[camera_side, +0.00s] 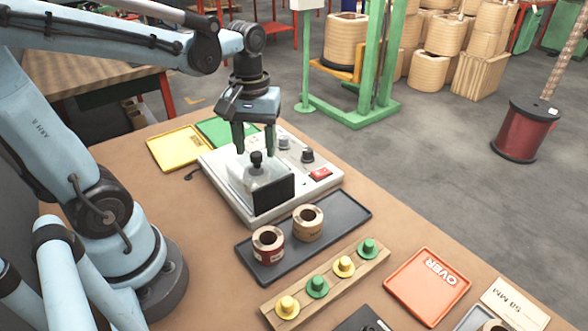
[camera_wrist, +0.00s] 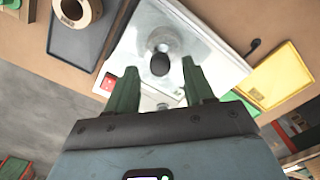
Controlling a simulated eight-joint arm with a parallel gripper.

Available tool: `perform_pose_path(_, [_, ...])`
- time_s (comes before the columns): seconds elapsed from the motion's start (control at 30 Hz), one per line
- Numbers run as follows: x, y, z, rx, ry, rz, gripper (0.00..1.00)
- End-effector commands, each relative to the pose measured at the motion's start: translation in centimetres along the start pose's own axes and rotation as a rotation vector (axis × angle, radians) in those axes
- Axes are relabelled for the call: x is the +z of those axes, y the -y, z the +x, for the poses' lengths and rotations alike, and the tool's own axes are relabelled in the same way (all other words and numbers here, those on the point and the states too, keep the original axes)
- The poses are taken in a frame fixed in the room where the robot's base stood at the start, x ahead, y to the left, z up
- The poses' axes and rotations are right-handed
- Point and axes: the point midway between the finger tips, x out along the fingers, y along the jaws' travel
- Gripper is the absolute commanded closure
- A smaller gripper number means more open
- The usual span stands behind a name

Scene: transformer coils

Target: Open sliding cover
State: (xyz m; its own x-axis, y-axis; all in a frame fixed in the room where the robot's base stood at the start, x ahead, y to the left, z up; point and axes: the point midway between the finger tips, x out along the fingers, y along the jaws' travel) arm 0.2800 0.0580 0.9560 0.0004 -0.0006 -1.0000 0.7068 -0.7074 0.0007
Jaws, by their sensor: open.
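The sliding cover (camera_side: 268,177) is a clear box-like piece on top of a light grey instrument (camera_side: 223,177). A black knob (camera_side: 256,160) stands up from the cover; the same knob (camera_wrist: 160,64) shows between my fingers in the wrist view. My gripper (camera_side: 255,141) has green fingers pointing down, and it is above the instrument, over or just behind the knob. In the wrist view my gripper (camera_wrist: 159,77) is open, with a finger on each side of the knob and a gap to it. I cannot tell the exact height of the fingertips against the knob.
A dark tray (camera_side: 345,212) with two coils (camera_side: 308,222) lies in front of the instrument. A wooden strip (camera_side: 328,287) with several yellow and green pegs is nearer. Yellow (camera_side: 178,148) and green (camera_side: 222,131) trays lie behind; an orange tray (camera_side: 425,300) is at right.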

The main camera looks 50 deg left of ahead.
Motion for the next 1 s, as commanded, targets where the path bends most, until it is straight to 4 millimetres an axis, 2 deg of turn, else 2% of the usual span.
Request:
perform_pose_path(0.2, [0.0,0.0,1.3,0.0,0.0,0.0,0.47])
perform_pose_path(0.53, [0.0,0.0,1.5,0.0,0.0,0.0,0.47])
perform_pose_path(0.87, [0.0,0.0,1.5,0.0,0.0,0.0,0.96])
perform_pose_path(0.9, [0.0,0.0,1.5,0.0,0.0,0.0,1.0])
perform_pose_path(1.0, [0.0,0.0,1.5,0.0,0.0,0.0,1.0])
